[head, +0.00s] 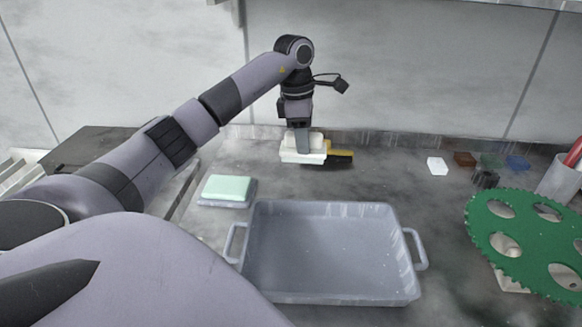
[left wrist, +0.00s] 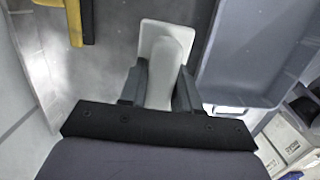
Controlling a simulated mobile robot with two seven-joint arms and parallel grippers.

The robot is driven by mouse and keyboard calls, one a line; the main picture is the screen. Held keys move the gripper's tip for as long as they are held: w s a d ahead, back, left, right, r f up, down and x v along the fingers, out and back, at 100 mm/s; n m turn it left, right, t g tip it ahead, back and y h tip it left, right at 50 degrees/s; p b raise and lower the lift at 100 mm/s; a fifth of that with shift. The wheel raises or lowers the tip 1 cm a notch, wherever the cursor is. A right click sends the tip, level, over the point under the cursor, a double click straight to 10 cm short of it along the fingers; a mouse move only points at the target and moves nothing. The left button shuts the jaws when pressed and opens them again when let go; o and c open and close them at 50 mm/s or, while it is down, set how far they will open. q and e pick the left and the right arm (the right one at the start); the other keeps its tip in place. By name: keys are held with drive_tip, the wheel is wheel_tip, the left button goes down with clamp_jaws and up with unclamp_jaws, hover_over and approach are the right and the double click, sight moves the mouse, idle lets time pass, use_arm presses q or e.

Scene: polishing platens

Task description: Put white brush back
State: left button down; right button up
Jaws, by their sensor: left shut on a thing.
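The white brush (head: 290,155) is at the back of the counter in the head view, below my left gripper (head: 303,140). The left wrist view shows its pale handle and head (left wrist: 163,62) between the two dark fingers of my left gripper (left wrist: 160,90), which is shut on it. The gripper points down. Whether the brush touches the counter I cannot tell. A yellow brush (head: 341,156) with a dark part lies close beside it on the right; it also shows in the left wrist view (left wrist: 75,22). My right gripper is not in view.
A grey tray (head: 330,295) with handles stands empty in front. A pale green block (head: 228,187) on a grey base lies left of it. Small coloured blocks (head: 465,159), a green perforated disc (head: 520,235) and a grey cup (head: 560,182) are on the right. The wall is close behind.

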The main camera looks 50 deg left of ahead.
use_arm(q)
wheel_tip(320, 180, down, 10)
drive_tip(key=shift+a+b, duration=0.1)
drive_tip(key=shift+b, duration=0.25)
drive_tip(key=c, duration=0.8)
unclamp_jaws()
drive_tip(key=shift+f, duration=0.15)
drive_tip(key=r, duration=0.8)
drive_tip(key=s+a+r+p, duration=0.1)
drive_tip(key=r, duration=0.3)
drive_tip(key=shift+r, duration=0.15)
